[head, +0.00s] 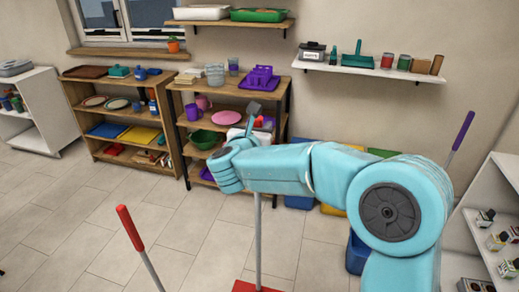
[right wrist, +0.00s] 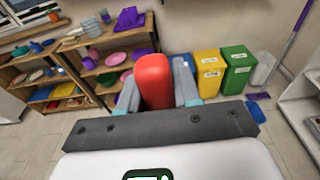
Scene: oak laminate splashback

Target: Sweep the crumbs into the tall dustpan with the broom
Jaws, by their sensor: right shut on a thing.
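My right gripper (head: 258,118) is shut on a red handle (right wrist: 153,80), which stands upright between its fingers in the right wrist view. In the head view my arm hides most of the handle. Below the arm a grey pole (head: 258,240) runs down to a red base (head: 256,287) cut off by the bottom edge. I cannot tell whether this is the broom or the tall dustpan. A second long tool with a red grip (head: 130,228) leans at the lower left, its lower end out of frame. No crumbs show. My left gripper is out of view.
Wooden shelves (head: 125,110) with dishes stand at the back left. Yellow (right wrist: 207,69) and green (right wrist: 238,66) bins stand by the wall. A purple-handled pole (head: 462,130) leans at the right near a white shelf (head: 485,240). The tiled floor at left is clear.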

